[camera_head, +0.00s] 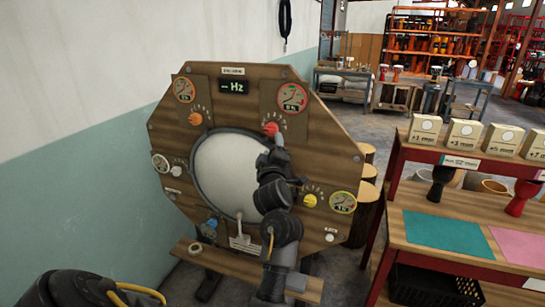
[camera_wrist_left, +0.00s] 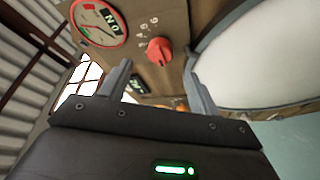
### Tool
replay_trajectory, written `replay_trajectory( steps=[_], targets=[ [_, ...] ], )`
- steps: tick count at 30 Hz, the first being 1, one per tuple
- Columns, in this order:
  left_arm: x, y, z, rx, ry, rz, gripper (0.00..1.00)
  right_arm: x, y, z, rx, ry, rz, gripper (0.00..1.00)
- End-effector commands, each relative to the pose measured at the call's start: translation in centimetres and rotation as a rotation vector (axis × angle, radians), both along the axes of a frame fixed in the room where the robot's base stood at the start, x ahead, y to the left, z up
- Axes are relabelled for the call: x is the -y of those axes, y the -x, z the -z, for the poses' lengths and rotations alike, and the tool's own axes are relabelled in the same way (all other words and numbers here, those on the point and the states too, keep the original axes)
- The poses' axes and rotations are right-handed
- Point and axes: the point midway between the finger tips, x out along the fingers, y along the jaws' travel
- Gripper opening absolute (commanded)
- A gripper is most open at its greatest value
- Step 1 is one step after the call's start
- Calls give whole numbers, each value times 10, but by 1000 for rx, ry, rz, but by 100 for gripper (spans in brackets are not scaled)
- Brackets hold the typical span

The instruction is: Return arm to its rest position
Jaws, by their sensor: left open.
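My left gripper (camera_head: 277,137) is raised in front of the round drum-tuning panel (camera_head: 335,140), close to the red knob (camera_head: 270,128) at its upper right. In the left wrist view the gripper (camera_wrist_left: 158,80) is open, with nothing between its two fingers. The red knob (camera_wrist_left: 160,51) shows beyond the fingertips, apart from them as far as I can tell. A red-rimmed dial (camera_wrist_left: 98,22) is beside it. The arm hides part of the white drumhead (camera_head: 222,170). My right gripper is not in view.
Other knobs on the panel are orange (camera_head: 195,119), yellow (camera_head: 310,200) and blue (camera_head: 212,223). A wooden table (camera_head: 425,235) with a teal mat (camera_head: 443,234) stands at the right, below a shelf of boxes (camera_head: 465,133). A wall (camera_head: 90,150) closes the left side.

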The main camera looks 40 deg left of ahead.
Motion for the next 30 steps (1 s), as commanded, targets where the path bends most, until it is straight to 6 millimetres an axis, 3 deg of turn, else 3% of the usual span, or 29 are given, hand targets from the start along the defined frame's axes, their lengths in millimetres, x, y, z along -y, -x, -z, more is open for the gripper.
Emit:
replay_trajectory(
  steps=[6, 24, 26, 28, 30],
  targets=[
    [11, 13, 4, -1, 1, 0, 62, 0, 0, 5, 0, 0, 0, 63],
    [12, 13, 5, -7, -3, 1, 62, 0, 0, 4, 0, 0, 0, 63],
    [15, 8, 14, -30, -13, 9, 62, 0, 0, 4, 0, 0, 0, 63],
    [22, -2, 34, -87, -40, 30, 62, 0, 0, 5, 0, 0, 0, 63],
    [33, -16, 68, -177, -82, 62, 62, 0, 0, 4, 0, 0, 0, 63]
  ],
)
